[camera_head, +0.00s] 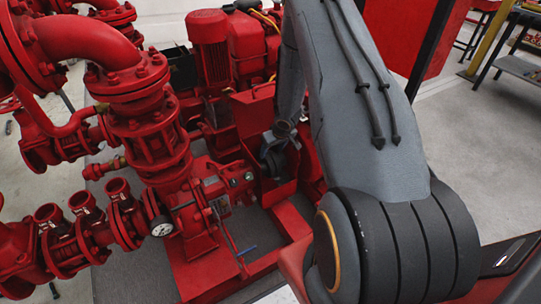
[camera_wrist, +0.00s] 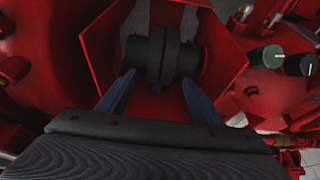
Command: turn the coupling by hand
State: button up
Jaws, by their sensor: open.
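The coupling (camera_wrist: 162,58) is a dark grey, thick disc-like piece on a shaft. It sits inside an open red guard (camera_wrist: 100,50) in the upper middle of the wrist view. My gripper (camera_wrist: 157,85) is open, with its two blue-grey fingers spread at the guard's near side. The fingertips lie to the left and right of the coupling's lower end. No contact is visible, and I cannot tell the depth between them. In the head view my arm reaches down to the red guard (camera_head: 270,187), and the coupling cannot be clearly told apart there from my dark wrist.
The red motor (camera_head: 208,45) stands behind the guard. Red pipes and valves (camera_head: 135,85) crowd the left, with a pressure gauge (camera_head: 161,227) at the front. Open floor lies at right.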

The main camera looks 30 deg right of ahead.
aim_at(270, 156)
jog(key=shift+x, duration=2.15)
jog(key=shift+c, duration=0.2)
jog(key=c, duration=1)
